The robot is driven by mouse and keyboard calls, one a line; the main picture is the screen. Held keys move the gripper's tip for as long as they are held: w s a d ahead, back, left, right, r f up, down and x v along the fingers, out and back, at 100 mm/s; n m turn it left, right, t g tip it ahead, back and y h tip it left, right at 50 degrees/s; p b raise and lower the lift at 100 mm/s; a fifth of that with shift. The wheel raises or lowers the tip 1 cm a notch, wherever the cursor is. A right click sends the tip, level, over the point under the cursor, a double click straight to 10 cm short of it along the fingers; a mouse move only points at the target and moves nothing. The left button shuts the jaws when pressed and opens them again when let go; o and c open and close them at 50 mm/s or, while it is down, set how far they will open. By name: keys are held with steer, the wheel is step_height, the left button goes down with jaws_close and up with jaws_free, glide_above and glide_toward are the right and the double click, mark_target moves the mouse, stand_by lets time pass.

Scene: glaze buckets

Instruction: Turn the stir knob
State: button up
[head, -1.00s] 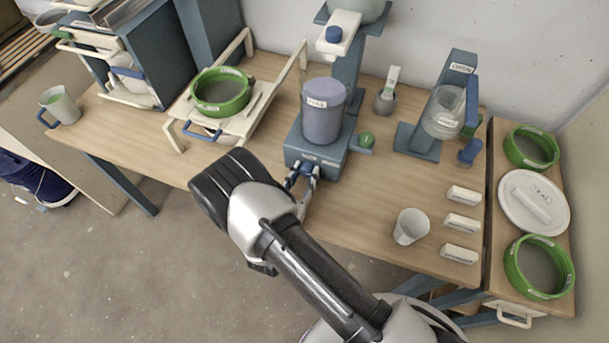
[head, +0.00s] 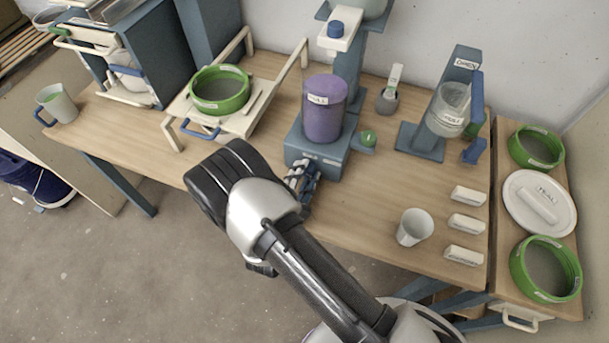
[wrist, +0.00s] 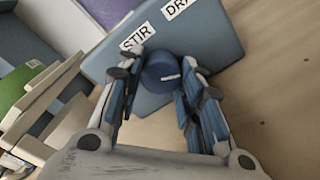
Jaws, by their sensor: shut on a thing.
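The stir knob (wrist: 160,70) is a round dark-blue knob with a pale mark, on the front of a blue-grey stirrer base (head: 305,150). A "STIR" label (wrist: 138,38) sits above it in the wrist view. My gripper (head: 301,178) is at the front of the base, and in the wrist view its fingers (wrist: 158,90) stand on either side of the knob, shut on it. In the head view the fingers hide the knob. A labelled vessel with purple contents (head: 323,115) stands on the base.
A small green knob (head: 368,138) is on the base's right side. A green-rimmed sieve (head: 220,90) rests on a stand to the left. Table in front of the base is clear.

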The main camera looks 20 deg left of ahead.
steer(key=m+b, duration=0.1)
steer(key=m, duration=0.2)
steer(key=shift+m, duration=0.3)
steer(key=m+b, duration=0.1)
steer(key=m, duration=0.8)
steer(key=shift+r+b, duration=0.15)
steer(key=shift+b, duration=0.2)
steer(key=o, duration=1.1)
steer(key=shift+y, duration=0.3)
steer(key=shift+c, duration=0.2)
steer(key=shift+s, duration=0.1)
steer(key=s, duration=1.1)
steer(key=shift+s+a+r, duration=0.1)
steer(key=shift+s+a, duration=0.25)
steer(key=shift+s, duration=0.05)
